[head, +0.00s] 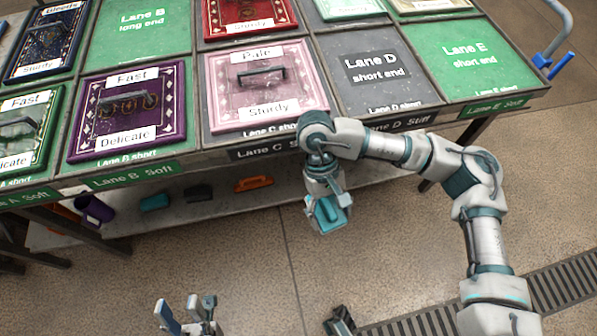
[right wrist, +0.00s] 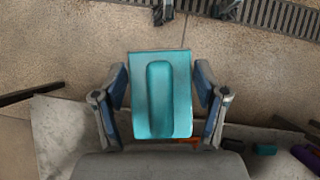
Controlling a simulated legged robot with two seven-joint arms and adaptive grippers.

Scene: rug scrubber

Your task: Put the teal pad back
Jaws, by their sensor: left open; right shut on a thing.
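My right gripper (head: 327,208) is shut on a teal pad (head: 331,214) in front of the table, beside its front edge and above the floor. The right wrist view shows the teal pad (right wrist: 181,69) with its raised grip between the two fingers of the right gripper (right wrist: 162,90). My left gripper (head: 188,312) is open and empty, low at the bottom of the head view. A second teal item (head: 155,202) lies on the lower shelf (head: 222,208) under the table, with a dark grey item (head: 198,193), an orange item (head: 253,184) and a purple item (head: 94,209).
The table top carries rugs in marked lanes: a purple rug (head: 126,112), a pink rug (head: 265,84) with a dark handled item (head: 262,76) on it, and others. Lane D (head: 372,68) and Lane E (head: 472,54) short ends are bare. A floor grate (head: 565,288) lies at right.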

